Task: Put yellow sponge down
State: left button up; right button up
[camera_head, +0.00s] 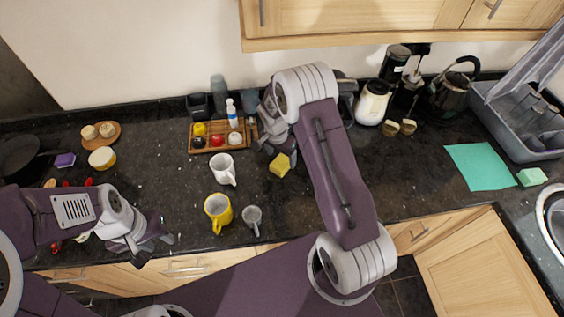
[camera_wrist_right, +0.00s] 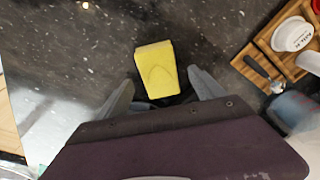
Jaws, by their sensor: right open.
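The yellow sponge (camera_head: 280,165) is on or just above the dark granite counter (camera_head: 300,205), near the middle of the head view. In the right wrist view the sponge (camera_wrist_right: 156,70) lies between the fingertips of my right gripper (camera_wrist_right: 160,88). The fingers stand apart, with a gap on each side of the sponge. In the head view my right gripper (camera_head: 266,140) is just behind the sponge, partly hidden by its own arm. My left gripper (camera_head: 152,247) is over the counter's front left edge, away from the sponge, and its fingers look spread.
A wooden tray (camera_head: 190,145) with small jars and a bottle stands left of the sponge. A teal cloth (camera_head: 481,167) lies right. Counter right of the sponge looks clear.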

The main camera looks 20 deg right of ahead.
aim_at(283, 160)
jog(key=f, duration=0.1)
jog(key=f+p, duration=0.1)
jog(key=f, duration=0.1)
jog(key=shift+w+d+f, duration=0.1)
jog(key=shift+d+f, duration=0.2)
jog(key=shift+d, duration=0.05)
jog(key=shift+f, duration=0.15)
pick_arm(q)
jog(key=shift+d+r, duration=0.1)
jog(key=shift+r, duration=0.7)
jog(key=shift+f+b, duration=0.35)
jog(key=shift+b, duration=0.05)
pick_arm(e)
jog(key=shift+f, duration=0.15)
